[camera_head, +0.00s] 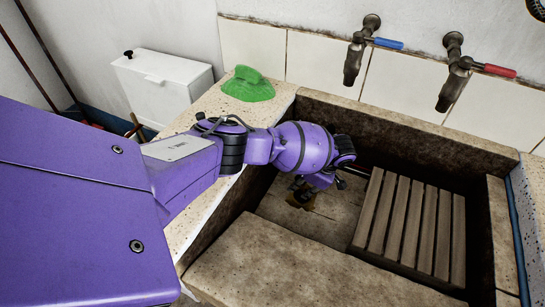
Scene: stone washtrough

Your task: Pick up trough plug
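My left arm, purple with black joints, reaches in from the left over the stone trough (290,262). Its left gripper (322,184) points down into the basin and is mostly hidden behind my wrist, so its opening does not show. A small dark, brownish round shape (302,198) lies on the basin floor just below the gripper, at what looks like the drain. I cannot tell whether it is the trough plug or the open drain, nor whether the gripper touches it. My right gripper is not in view.
A slatted wooden washboard (412,225) fills the right of the basin. A green cloth-like item (247,86) lies on the back left ledge. Blue-handled (365,45) and red-handled (460,70) taps jut from the tiled wall. A white box (165,85) stands beyond the trough's left side.

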